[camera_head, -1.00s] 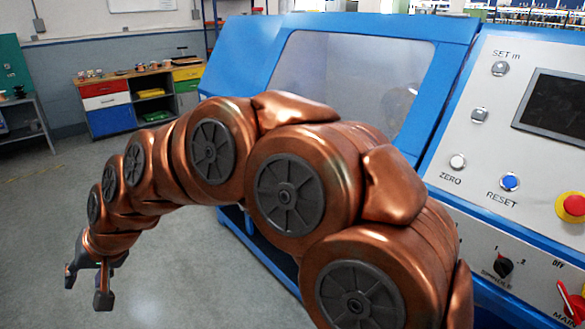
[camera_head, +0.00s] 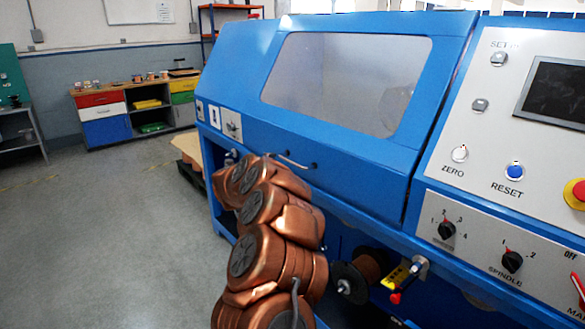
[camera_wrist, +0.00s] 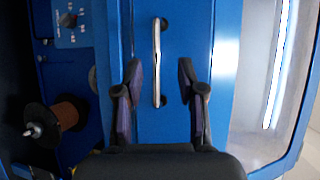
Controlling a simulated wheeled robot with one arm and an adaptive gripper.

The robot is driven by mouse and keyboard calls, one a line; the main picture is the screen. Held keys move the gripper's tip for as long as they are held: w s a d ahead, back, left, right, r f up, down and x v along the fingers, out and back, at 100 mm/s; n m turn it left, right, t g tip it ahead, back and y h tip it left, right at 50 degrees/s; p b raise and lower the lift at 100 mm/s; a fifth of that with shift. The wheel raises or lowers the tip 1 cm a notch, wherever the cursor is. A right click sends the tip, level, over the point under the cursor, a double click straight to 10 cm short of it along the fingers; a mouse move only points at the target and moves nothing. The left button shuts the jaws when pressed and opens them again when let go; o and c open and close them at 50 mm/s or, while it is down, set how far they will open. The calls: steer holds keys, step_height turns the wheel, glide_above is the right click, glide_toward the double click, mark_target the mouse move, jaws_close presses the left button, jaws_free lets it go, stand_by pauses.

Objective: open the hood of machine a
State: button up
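The blue machine's hood (camera_head: 330,160), with a large clear window (camera_head: 345,85), is down on the machine's front and looks closed. A thin metal handle (camera_head: 297,163) is on the hood's lower front, partly behind my arm. In the wrist view the handle (camera_wrist: 157,60) is a pale bar on the blue hood panel (camera_wrist: 205,30). My gripper (camera_wrist: 158,68) is open, with its dark fingers on either side of the handle's lower part in the picture. Whether they touch it or are still short of it cannot be told. In the head view my copper arm hides the gripper.
The control panel (camera_head: 500,130) with buttons and knobs is right of the hood. A copper-coloured spool (camera_head: 370,265) and a yellow part (camera_head: 396,278) sit below the hood. A workbench with coloured drawers (camera_head: 103,115) stands far left. The floor (camera_head: 110,240) at left is clear.

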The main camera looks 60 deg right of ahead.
mark_target(292, 162)
steer(key=shift+m+g, duration=0.7)
steer(key=shift+g, duration=0.2)
steer(key=shift+s+d+f+p, duration=0.25)
steer(key=shift+s+d+f, duration=0.2)
steer(key=shift+d, duration=1.2)
steer(key=shift+s+d+f+p, duration=0.25)
steer(key=shift+s+d+f, duration=0.25)
steer(key=shift+d, duration=1.2)
steer(key=shift+s+d+f+p, duration=0.3)
steer(key=shift+d+f, duration=0.25)
steer(key=shift+d, duration=1.1)
jaws_close()
